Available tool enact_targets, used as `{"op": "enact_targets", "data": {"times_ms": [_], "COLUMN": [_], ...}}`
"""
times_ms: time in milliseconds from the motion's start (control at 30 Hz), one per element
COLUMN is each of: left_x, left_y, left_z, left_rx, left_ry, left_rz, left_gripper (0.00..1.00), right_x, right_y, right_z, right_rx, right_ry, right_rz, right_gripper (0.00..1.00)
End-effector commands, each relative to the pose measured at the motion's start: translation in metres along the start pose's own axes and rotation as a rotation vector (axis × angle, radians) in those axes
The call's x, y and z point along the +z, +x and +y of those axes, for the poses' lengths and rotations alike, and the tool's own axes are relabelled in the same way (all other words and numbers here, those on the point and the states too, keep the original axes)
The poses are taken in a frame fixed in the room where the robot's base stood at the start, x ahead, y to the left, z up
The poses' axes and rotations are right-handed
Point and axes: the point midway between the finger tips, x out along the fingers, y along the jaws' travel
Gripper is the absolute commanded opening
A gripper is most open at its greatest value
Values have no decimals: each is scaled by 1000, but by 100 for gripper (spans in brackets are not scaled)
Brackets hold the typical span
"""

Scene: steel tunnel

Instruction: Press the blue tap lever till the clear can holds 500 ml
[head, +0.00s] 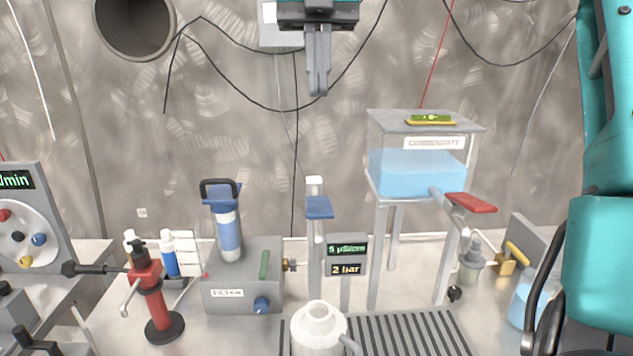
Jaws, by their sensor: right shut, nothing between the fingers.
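The blue tap lever (319,208) sits on a slim pale tap column in the middle of the head view. Below it, a pale can (318,326) with a round neck stands at the front, cut off by the lower edge; I cannot see its level or whether it is clear. My right gripper (318,92) hangs at the top centre, fingers pointing down and shut with nothing between them. It is above the lever in the picture and apart from it. My left gripper is not in view.
A display (346,258) reads 5 µS/cm and 2 bar beside the tap. A tank (418,170) with blue liquid and a red lever (471,203) stands to the right. A filter unit (243,275) and a red pump (150,295) stand left. A slatted grate (405,335) lies in front.

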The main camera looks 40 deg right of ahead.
Motion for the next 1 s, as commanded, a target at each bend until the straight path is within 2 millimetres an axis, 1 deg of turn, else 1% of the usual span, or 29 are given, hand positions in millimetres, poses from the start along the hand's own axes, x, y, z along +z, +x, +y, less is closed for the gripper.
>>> {"op": "enact_targets", "data": {"times_ms": [167, 267, 600, 700, 833, 1000], "left_x": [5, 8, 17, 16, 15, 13], "left_y": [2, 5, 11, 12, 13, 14], "left_z": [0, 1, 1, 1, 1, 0], "left_rx": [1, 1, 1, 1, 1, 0], "left_ry": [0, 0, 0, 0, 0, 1], "left_rz": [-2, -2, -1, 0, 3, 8], "left_gripper": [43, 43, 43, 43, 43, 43], "right_x": [0, 0, 0, 0, 0, 0], "right_y": [14, 31, 102, 118, 132, 140], "right_z": [0, -1, -1, 0, 0, 0], "right_rx": [-1, -1, -1, -1, 0, 2], "right_ry": [-1, -2, -1, -1, 0, -1], "right_rz": [2, 3, 4, 3, 2, 1], "right_gripper": [0, 0, 0, 0, 0, 0]}}
